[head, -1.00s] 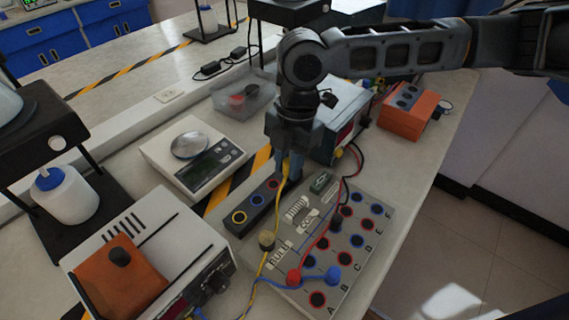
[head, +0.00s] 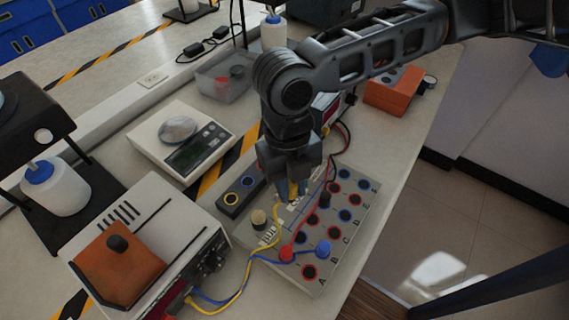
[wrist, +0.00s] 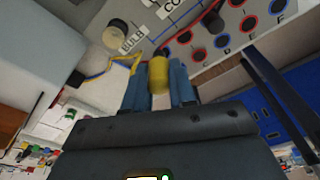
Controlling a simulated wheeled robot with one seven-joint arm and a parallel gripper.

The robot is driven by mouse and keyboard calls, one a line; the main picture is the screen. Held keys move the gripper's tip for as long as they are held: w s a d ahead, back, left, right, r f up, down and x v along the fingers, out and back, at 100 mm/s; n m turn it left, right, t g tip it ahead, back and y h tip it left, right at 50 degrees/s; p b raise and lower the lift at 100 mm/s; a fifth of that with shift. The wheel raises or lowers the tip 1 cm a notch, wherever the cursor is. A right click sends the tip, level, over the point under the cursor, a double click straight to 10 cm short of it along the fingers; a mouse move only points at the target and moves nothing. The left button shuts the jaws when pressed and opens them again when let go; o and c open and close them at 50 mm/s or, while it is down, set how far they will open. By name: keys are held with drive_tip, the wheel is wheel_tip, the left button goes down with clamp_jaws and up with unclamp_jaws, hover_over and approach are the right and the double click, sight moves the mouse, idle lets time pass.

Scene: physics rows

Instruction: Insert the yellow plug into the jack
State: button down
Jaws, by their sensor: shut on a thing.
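My gripper (head: 290,194) is shut on the yellow plug (wrist: 158,75), which sits between its two blue fingers in the wrist view. In the head view the gripper is over the upper left part of the grey jack board (head: 335,258), and its fingers mostly hide the plug. The yellow cable runs from the plug down past the knob. The board has rows of red-ringed and blue-ringed jacks (head: 309,272) with letters along its right side. A red plug (head: 286,254) and a blue plug (head: 324,248) sit in the board's lower part. I cannot tell whether the yellow plug touches the board.
A black block with ringed sockets (head: 232,198) lies left of the board. A power supply with an orange top (head: 118,268) stands at lower left, and a scale (head: 180,148) behind it. Red, blue and yellow cables cross the board.

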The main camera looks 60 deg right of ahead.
drive_tip(key=s+a+f+n+h, duration=0.1)
drive_tip(key=s+a+n, duration=0.35)
drive_tip(key=n, duration=0.35)
drive_tip(key=s+a+n+h, duration=0.1)
drive_tip(key=s+a+n, duration=0.2)
drive_tip(key=s+n, duration=0.35)
drive_tip(key=shift+n, duration=0.35)
drive_tip(key=f, duration=0.2)
drive_tip(key=w+f+b, duration=0.1)
drive_tip(key=f, duration=0.2)
drive_tip(key=shift+f, duration=0.8)
drive_tip(key=shift+r+p, duration=0.1)
drive_tip(key=shift+p, duration=0.4)
drive_tip(key=shift+f, duration=1.25)
idle(0.6)
drive_tip(key=shift+c, duration=2.3)
unclamp_jaws()
drive_tip(key=shift+w, duration=0.1)
